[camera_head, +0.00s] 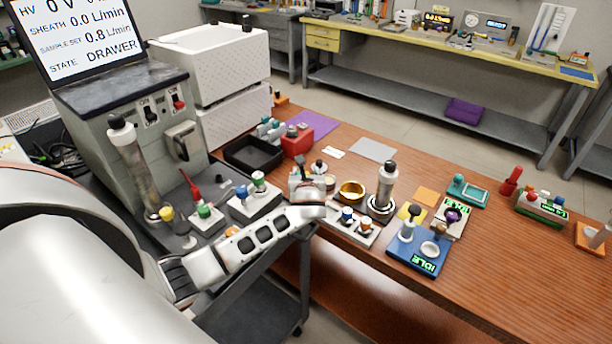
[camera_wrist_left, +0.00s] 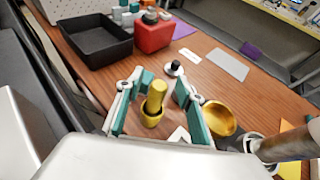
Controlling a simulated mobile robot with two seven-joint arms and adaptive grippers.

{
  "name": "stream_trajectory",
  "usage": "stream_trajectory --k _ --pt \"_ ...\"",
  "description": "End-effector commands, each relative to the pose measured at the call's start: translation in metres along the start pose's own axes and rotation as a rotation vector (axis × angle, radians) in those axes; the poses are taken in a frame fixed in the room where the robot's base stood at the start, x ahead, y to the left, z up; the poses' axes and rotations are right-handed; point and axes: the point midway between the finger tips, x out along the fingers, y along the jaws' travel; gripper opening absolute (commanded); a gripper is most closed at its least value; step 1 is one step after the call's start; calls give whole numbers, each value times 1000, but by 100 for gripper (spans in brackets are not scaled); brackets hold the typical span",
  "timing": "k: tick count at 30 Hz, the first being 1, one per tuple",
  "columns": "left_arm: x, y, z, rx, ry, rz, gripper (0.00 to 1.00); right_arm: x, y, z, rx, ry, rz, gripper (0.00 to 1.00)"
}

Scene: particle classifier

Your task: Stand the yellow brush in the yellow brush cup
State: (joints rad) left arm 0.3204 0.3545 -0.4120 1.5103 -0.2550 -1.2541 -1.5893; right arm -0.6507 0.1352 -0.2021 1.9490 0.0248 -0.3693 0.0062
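In the left wrist view the yellow brush (camera_wrist_left: 156,96) stands nearly upright, leaning slightly. Its lower end is inside the rim of the small yellow brush cup (camera_wrist_left: 151,119). My left gripper (camera_wrist_left: 155,88) is open, with one teal-padded finger on each side of the brush and a visible gap to both. In the head view my left gripper (camera_head: 311,174) is over the table's near left edge, and it largely hides the brush and cup. My right gripper is in neither view.
A gold bowl (camera_wrist_left: 219,118) and a metal cylinder (camera_head: 386,186) stand close on the right. A black tray (camera_wrist_left: 96,42) and a red box (camera_wrist_left: 153,33) lie beyond. A black-topped white piece (camera_wrist_left: 174,69) is just past the fingers. A grey card (camera_head: 373,150) lies flat farther back.

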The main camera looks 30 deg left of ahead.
Motion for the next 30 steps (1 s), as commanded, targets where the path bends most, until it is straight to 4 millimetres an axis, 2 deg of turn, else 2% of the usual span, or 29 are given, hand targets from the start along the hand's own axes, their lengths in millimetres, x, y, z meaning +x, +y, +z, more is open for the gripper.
stream_trajectory --k 1,4,6,11,13,20,21,24,27,30 --pt "-4 0 12 -2 -2 0 37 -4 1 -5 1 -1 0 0" --pt "-11 -1 27 -2 -1 -1 37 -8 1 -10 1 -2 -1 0" --pt "-3 1 6 4 2 3 37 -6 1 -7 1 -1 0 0" --pt "10 0 -23 0 -2 1 37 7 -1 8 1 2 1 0" --pt "3 0 -4 -2 -4 0 37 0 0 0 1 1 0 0" --pt "-14 0 36 -2 -5 -1 37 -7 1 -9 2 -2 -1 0" --pt "-11 0 28 -3 -4 -1 37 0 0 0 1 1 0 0" --pt "-10 0 25 -2 -4 -1 37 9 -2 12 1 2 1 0" --pt "-20 0 50 -3 -4 -1 37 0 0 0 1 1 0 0" --pt "-26 0 64 -2 -4 -1 37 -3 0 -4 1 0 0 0"
